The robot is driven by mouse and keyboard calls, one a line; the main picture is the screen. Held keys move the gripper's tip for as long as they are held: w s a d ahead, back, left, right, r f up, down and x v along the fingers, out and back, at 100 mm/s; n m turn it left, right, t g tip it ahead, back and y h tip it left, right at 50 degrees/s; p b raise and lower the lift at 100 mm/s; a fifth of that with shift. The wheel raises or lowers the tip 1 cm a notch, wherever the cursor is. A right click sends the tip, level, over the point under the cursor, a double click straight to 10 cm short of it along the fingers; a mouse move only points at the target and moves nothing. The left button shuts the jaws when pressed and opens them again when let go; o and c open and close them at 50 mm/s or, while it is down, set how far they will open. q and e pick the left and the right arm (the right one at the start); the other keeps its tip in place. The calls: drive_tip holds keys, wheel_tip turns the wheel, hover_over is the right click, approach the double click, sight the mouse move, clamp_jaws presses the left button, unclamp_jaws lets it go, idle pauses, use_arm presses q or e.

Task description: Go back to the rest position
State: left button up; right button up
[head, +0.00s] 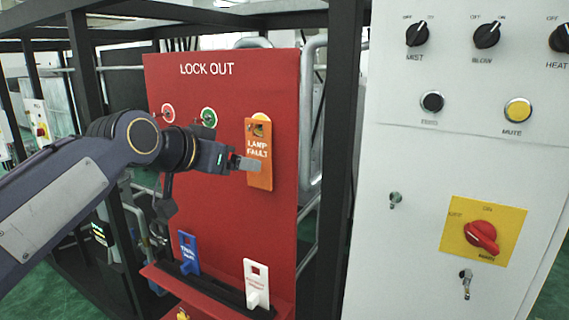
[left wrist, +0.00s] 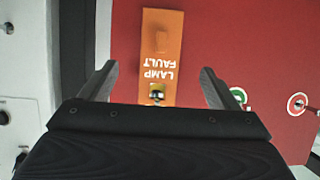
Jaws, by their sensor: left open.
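My left gripper (head: 243,163) reaches in from the left in the head view, in front of a red LOCK OUT board (head: 225,90). An orange LAMP FAULT tag (head: 258,178) hangs on the board at its right-hand hook. In the left wrist view the gripper (left wrist: 158,85) is open, its two fingers apart, with the orange tag (left wrist: 160,45) upside down beyond and between them. The fingers look clear of the tag on both sides. My right gripper does not show.
A blue tag (head: 188,250) and a white tag (head: 257,288) stand in the ledge (head: 210,290) below. Red (head: 168,112) and green (head: 209,117) ringed hooks are bare of tags. A black post (head: 340,130) and a white control panel (head: 420,160) stand at right.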

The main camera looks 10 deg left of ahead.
use_arm(q)
drive_tip(key=s+a+f+n+g, duration=0.1)
drive_tip(key=s+f+n+g, duration=0.4)
drive_tip(key=s+f, duration=2.3)
wheel_tip(320, 180, down, 4)
drive_tip(key=shift+s+r+n+g+y, duration=0.2)
drive_tip(key=shift+n+g+y, duration=0.15)
drive_tip(key=shift+g, duration=0.45)
